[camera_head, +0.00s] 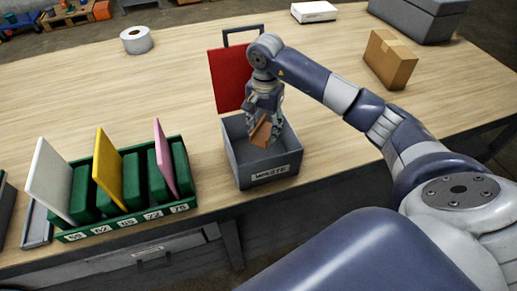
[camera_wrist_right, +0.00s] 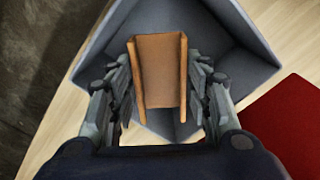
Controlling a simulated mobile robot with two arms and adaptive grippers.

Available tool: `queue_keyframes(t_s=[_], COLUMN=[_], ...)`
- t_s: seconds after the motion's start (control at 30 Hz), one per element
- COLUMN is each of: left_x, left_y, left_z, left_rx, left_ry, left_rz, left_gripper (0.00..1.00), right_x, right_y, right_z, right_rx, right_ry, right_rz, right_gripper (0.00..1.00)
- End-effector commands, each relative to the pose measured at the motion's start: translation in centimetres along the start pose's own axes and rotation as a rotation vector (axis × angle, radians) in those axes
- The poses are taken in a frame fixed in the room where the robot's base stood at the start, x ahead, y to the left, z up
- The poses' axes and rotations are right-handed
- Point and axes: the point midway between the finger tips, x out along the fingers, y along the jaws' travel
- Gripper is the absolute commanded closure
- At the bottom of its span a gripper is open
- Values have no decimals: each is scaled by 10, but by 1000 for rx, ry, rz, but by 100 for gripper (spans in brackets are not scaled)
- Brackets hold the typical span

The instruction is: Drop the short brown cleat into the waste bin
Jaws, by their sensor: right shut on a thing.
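The short brown cleat (camera_head: 261,131) is a small channel-shaped piece. My right gripper (camera_head: 265,120) is shut on it and points down over the waste bin (camera_head: 275,174), a grey open box with a WASTE label on its front. In the right wrist view the cleat (camera_wrist_right: 160,72) sits between both fingers of the right gripper (camera_wrist_right: 162,85), with the grey bin walls (camera_wrist_right: 225,30) around and below it. I cannot tell how far the cleat is above the bin floor. My left gripper is not in view.
A red panel (camera_head: 227,78) stands behind the bin. A green rack (camera_head: 125,215) with white, yellow and pink panels is at the left. A tape roll (camera_head: 136,40), a cardboard box (camera_head: 389,60) and a grey case (camera_head: 415,18) stand farther back. The table middle-left is clear.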

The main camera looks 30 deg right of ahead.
Motion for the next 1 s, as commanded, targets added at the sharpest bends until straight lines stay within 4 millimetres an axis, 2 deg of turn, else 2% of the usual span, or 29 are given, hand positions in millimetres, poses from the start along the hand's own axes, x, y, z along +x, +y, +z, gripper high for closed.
queue_keyframes(t_s=[0.03,0.07,0.13,0.57,0.77,1.0], left_x=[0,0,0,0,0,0], left_y=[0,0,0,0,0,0], left_z=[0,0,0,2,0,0], left_rx=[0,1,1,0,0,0], left_ry=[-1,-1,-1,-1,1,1], left_rz=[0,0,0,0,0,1], left_gripper=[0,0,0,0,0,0], right_x=[0,0,0,-5,-38,-94], right_y=[0,0,0,0,-1,-1], right_z=[0,0,0,0,-1,-1], right_rx=[0,0,0,0,-1,0], right_ry=[0,0,0,0,3,3], right_rz=[0,0,0,0,-3,-3], right_gripper=[78,48,32,31,31,31])
